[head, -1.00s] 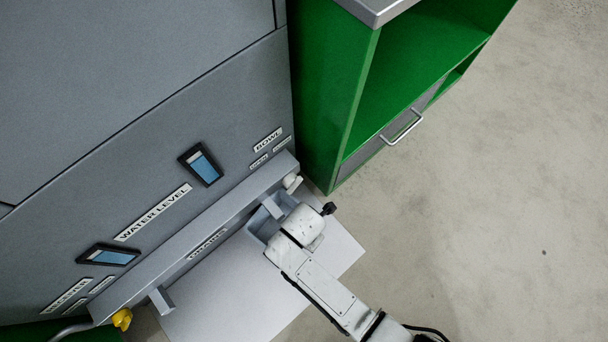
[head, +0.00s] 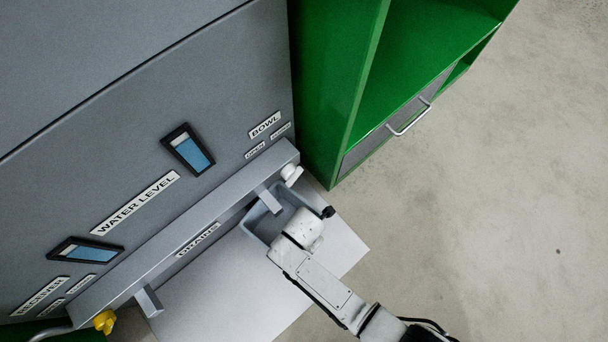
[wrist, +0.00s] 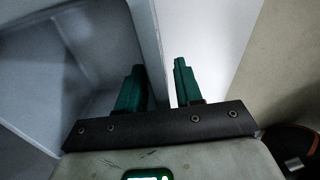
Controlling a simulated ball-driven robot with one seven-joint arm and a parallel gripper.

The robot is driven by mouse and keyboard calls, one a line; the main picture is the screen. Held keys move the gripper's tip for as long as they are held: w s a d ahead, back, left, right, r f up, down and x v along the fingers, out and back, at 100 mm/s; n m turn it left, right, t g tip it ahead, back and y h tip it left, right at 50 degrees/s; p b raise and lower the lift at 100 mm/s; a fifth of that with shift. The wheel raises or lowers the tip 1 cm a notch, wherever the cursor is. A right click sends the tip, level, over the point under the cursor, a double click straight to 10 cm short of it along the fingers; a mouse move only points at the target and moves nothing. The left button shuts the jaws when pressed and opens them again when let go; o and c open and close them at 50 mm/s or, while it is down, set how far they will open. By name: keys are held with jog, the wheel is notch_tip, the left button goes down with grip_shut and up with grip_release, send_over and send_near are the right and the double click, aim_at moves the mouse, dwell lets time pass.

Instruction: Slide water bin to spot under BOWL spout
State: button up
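The water bin (head: 257,222) is a grey-blue open tray on the white board, at the right end of the machine. The short spout (head: 268,199) below the BOWL label (head: 265,125) reaches over the bin in the head view. My gripper (wrist: 159,66) has two green fingers, set apart. In the wrist view the bin's wall (wrist: 146,38) runs between them, with the left finger on the bin's inner side and the right finger outside. A narrow gap shows between wall and right finger. In the head view my wrist hides the fingers and part of the bin.
The grey machine (head: 75,170) fills the left. A second spout (head: 149,300) and yellow valve handle (head: 105,320) are at lower left, and a white valve handle (head: 291,173) is by the bin. A green cabinet (head: 335,110) stands behind. The white board (head: 225,290) is clear toward the left.

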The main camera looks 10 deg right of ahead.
jog(key=shift+f, duration=0.2)
jog(key=shift+c, duration=0.4)
grip_shut()
